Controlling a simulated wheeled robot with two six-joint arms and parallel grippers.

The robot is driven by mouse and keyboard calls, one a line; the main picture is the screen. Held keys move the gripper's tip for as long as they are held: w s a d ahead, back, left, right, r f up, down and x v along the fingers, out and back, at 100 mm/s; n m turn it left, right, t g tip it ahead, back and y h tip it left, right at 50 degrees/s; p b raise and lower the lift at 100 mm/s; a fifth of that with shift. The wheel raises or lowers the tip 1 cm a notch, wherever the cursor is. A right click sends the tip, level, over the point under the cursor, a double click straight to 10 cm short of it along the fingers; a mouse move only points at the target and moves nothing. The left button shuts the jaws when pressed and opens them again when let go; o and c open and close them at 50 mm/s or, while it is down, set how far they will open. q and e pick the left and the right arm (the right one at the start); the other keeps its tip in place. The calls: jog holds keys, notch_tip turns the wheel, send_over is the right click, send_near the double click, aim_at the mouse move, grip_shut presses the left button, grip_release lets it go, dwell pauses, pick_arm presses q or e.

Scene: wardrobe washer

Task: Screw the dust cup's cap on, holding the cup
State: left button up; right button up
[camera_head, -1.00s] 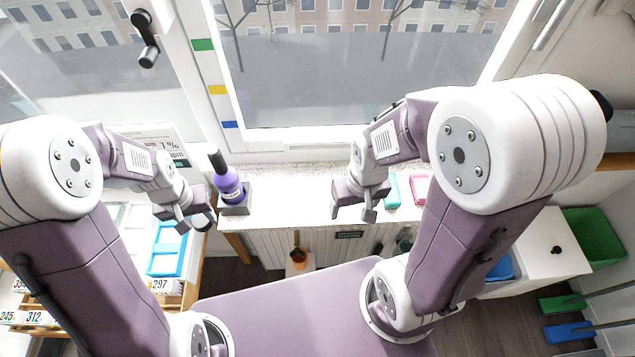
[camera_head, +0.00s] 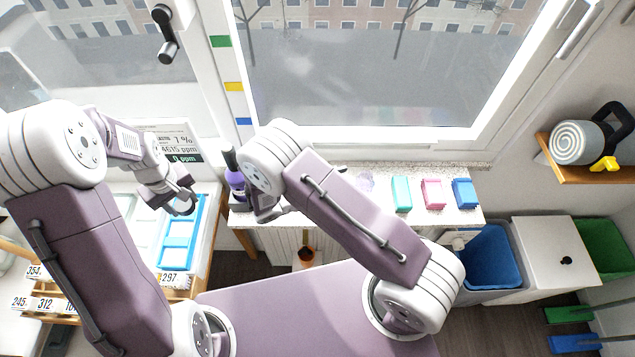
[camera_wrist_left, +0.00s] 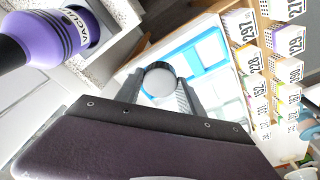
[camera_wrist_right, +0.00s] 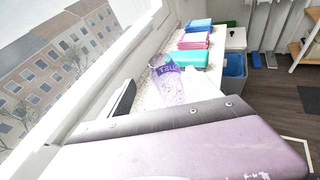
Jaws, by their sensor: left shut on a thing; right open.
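The dust cup (camera_wrist_right: 168,82) is clear with purple lettering and stands on the windowsill. It also shows faintly in the head view (camera_head: 366,182). My left gripper (camera_head: 184,203) is shut on a round piece with a dark rim and pale face, apparently the cap (camera_wrist_left: 159,80), held in the air. My right gripper (camera_head: 275,212) is open at the sill, left of the cup and apart from it in the head view; my own arm partly hides it. The purple vacuum body (camera_head: 236,180) stands at the sill's left end, close to my right gripper. It also shows in the left wrist view (camera_wrist_left: 50,38).
A blue tray (camera_head: 180,240) lies below my left gripper. The window (camera_head: 360,90) rises behind the sill. A blue bin (camera_head: 490,258) stands at the right.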

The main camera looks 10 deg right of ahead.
aim_at(357, 188)
pick_arm(q)
jog(key=shift+s+a, duration=0.25)
jog(key=shift+a, duration=0.05)
jog(key=shift+f, duration=0.1)
jog(key=shift+w, duration=0.1)
pick_arm(e)
jog(key=shift+s+a+f+n+t, duration=0.5)
jog(key=shift+s+a+f+n, duration=0.45)
jog(key=shift+a+f+n, duration=0.15)
jog(key=shift+d, duration=0.1)
pick_arm(q)
jog(key=shift+r, duration=0.2)
pick_arm(e)
jog(key=shift+d, duration=0.3)
pick_arm(q)
jog(key=shift+r+p, duration=0.8)
jog(key=shift+p, duration=0.25)
pick_arm(e)
jog(key=x, duration=0.5)
jog(key=shift+w+d+f, duration=0.15)
jog(key=shift+w+d, duration=0.05)
jog(key=shift+d, duration=0.05)
jog(key=shift+w+d+f, duration=0.15)
jog(key=shift+d, duration=0.15)
jog(key=shift+a, duration=0.1)
